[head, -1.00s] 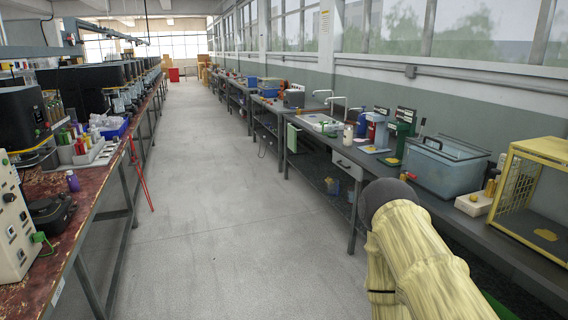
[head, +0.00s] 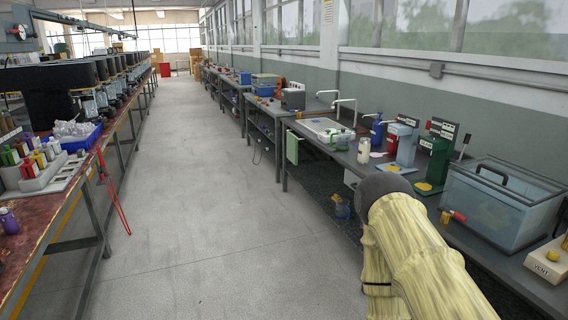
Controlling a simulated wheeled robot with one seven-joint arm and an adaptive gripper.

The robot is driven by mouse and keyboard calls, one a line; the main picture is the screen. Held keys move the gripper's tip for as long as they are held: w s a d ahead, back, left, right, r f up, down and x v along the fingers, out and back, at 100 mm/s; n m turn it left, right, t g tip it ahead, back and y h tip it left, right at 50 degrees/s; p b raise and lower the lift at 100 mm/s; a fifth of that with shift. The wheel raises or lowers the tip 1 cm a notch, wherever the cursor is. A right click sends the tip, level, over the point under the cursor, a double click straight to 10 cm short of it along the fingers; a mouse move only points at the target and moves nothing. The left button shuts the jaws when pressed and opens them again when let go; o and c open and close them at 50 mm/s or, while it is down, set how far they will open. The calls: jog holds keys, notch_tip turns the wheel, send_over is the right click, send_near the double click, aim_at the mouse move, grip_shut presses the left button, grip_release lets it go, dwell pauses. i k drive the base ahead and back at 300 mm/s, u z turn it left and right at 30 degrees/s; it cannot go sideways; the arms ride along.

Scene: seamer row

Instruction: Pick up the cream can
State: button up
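A small cream can (head: 364,151) stands upright on the dark bench along the right wall, just right of the sink and left of a red and blue bench device. It looks small and pale from here, and nothing holds it. My arm, in a pale yellow cover with a dark grey rounded end, rises from the lower right. My gripper is not in view.
The bench (head: 405,181) also carries a sink (head: 325,129), a green device (head: 436,160) and a clear blue tank (head: 500,205). A cluttered red-topped bench (head: 62,205) runs along the left. The grey floor aisle (head: 200,200) between is clear.

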aim_at(364, 143)
jog(key=i, duration=3.1)
jog(key=z, duration=1.3)
